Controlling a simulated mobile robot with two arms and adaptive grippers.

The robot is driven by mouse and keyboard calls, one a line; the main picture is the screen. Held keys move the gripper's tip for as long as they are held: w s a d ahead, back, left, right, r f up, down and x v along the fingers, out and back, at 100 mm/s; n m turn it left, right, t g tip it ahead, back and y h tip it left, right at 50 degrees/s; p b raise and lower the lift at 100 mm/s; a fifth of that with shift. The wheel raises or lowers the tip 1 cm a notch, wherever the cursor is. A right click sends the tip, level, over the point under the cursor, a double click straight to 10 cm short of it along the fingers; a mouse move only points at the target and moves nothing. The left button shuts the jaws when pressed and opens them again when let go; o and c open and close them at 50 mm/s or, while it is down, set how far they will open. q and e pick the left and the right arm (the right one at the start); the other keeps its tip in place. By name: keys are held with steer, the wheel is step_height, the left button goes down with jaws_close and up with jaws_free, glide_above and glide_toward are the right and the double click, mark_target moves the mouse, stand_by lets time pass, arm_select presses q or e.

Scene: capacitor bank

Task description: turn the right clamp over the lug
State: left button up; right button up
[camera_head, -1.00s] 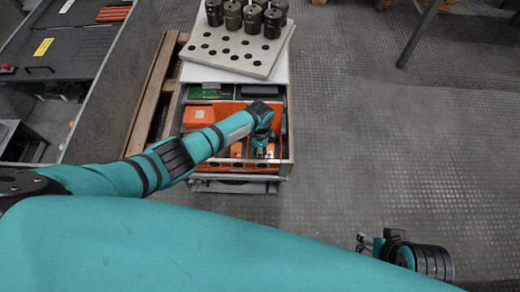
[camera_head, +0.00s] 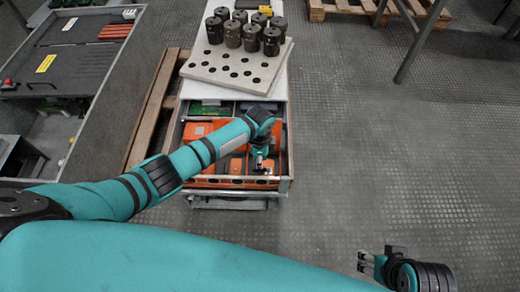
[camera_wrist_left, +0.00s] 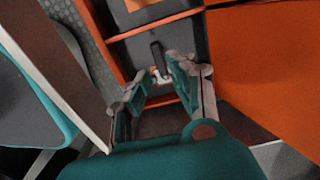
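A drawer (camera_head: 240,182) with orange dividers stands open in the middle of the head view. My left gripper (camera_head: 261,162) points down into it. In the left wrist view its two fingers (camera_wrist_left: 160,92) are apart. A small dark upright piece with a pale base (camera_wrist_left: 158,58) shows between and just beyond the fingertips; I cannot tell whether they touch it. I cannot identify a clamp or a lug in either view. My right gripper (camera_head: 366,262) hangs over the floor at the lower right, its fingers apart and empty.
Several dark cylinders (camera_head: 232,34) stand on a pale perforated board (camera_head: 235,65) behind the drawer. A wooden pallet (camera_head: 150,115) lies left of it. A grey workbench (camera_head: 60,70) is further left. The floor (camera_head: 400,150) to the right is open.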

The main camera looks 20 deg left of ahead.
arm_select(q)
step_height(320, 180, up, 7)
stand_by(0.3)
stand_by(0.5)
